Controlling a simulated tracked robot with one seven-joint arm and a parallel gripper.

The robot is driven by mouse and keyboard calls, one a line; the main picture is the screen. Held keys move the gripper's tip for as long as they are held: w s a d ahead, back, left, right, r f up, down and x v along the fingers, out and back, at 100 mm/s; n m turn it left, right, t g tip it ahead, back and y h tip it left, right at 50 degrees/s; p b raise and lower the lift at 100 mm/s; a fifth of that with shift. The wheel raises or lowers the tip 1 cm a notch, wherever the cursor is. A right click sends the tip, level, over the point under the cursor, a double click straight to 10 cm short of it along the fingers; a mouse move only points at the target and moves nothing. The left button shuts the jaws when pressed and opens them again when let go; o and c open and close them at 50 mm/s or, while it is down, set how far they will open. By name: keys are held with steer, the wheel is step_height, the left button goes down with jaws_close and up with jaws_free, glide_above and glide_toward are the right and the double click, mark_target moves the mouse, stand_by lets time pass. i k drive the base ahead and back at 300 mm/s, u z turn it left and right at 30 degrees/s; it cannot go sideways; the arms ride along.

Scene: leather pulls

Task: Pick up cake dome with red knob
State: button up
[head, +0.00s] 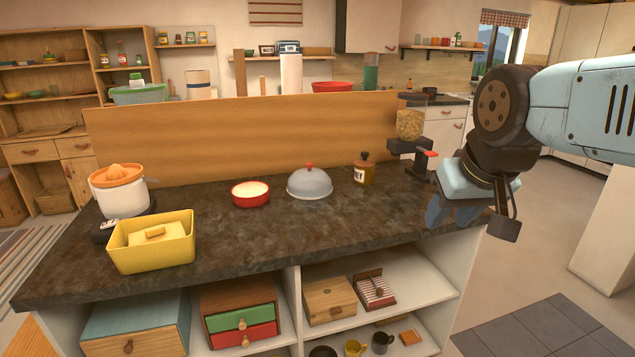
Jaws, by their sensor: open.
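The cake dome (310,186) is a grey, rounded cover with a small red knob on top. It stands upright on the dark stone countertop (270,235), near the middle and close to the wooden back panel. My gripper (468,215) is at the right end of the counter, well to the right of the dome and apart from it. Its fingers point downward and look open, with nothing seen between them. The far side of the dome is hidden.
A red bowl (250,194) stands just left of the dome, a honey jar (364,171) to its right. A grinder (411,137) stands near my gripper. A yellow box (152,241) and citrus juicer (121,190) are at left. The wooden panel (250,135) rises behind. The counter's front middle is clear.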

mark_target(308, 183)
steer(key=u, duration=0.15)
steer(key=i, duration=0.9)
steer(key=z, duration=0.1)
